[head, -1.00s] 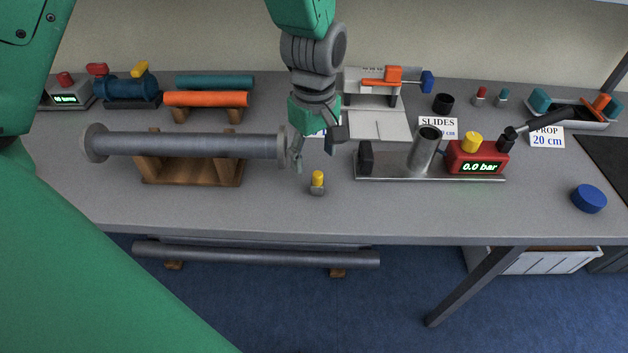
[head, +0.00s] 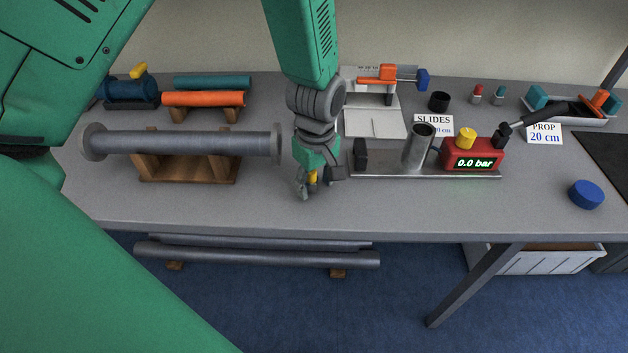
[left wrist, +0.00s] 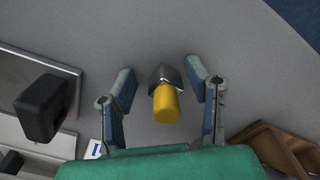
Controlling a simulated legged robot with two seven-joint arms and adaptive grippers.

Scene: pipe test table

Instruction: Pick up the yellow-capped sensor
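The yellow-capped sensor (head: 313,177) stands on the table, right of the long grey pipe. In the head view it is partly hidden by my left gripper (head: 312,190), which is over it. In the left wrist view the sensor (left wrist: 166,102) shows its yellow cap and grey base between the two fingers of my left gripper (left wrist: 160,82). The fingers are open, with a gap on each side of the sensor. My right gripper is not in view.
The grey flanged pipe (head: 185,142) rests on a wooden cradle (head: 190,170) to the left. A metal plate (head: 385,173) with a black block and a red gauge box (head: 474,154) lies to the right. The table's front is clear.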

